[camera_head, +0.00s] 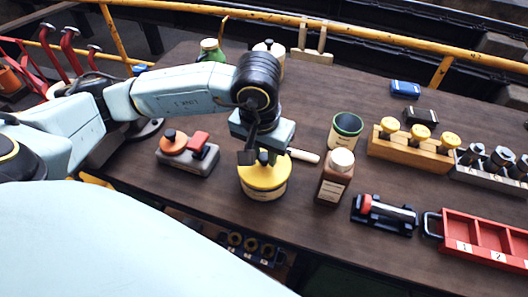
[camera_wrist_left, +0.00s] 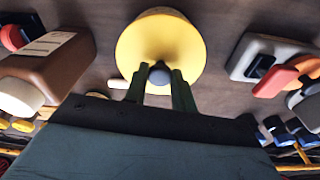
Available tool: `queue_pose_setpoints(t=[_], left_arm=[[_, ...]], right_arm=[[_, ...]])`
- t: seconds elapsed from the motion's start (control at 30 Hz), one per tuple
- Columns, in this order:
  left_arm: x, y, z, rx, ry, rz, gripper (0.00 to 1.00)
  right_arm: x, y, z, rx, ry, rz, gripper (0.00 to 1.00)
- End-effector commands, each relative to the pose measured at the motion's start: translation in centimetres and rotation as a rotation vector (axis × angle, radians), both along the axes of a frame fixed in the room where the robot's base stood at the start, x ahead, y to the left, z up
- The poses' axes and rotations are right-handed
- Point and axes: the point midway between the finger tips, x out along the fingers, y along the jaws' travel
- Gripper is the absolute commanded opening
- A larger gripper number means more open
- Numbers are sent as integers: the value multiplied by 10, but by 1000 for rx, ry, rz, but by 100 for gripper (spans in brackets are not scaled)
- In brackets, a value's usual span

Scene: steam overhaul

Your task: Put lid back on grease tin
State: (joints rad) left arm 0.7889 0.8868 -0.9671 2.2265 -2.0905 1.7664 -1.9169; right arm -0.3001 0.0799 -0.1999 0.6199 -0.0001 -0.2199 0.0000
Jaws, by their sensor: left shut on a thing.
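The grease tin (camera_head: 264,193) is a squat cream tin with a label, on the brown bench near its front edge. The yellow lid (camera_head: 257,176) is over its top; I cannot tell whether it is fully seated. In the left wrist view the lid (camera_wrist_left: 158,38) is a yellow disc with a dark round knob (camera_wrist_left: 159,75). My left gripper (camera_head: 262,158) points down above the lid. Its fingers, seen in the left wrist view (camera_wrist_left: 160,80), are shut on the knob. The tin's body is hidden under the lid in that view. My right gripper is not in view.
A brown bottle (camera_head: 334,180) with a white cap stands close right of the tin. A green-rimmed open pot (camera_head: 345,130) is behind it. A grey block with orange and red parts (camera_head: 188,155) is left. A wooden rack (camera_head: 408,151) and red tray (camera_head: 480,238) are right.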

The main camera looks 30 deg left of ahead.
Motion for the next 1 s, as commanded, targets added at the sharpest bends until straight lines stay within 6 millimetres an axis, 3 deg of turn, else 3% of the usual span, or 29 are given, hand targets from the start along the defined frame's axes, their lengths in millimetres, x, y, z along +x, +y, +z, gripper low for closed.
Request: queue_pose_setpoints(t=[1.0], left_arm=[[0,0,-2,0,-1,0,3]], right_arm=[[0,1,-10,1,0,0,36]])
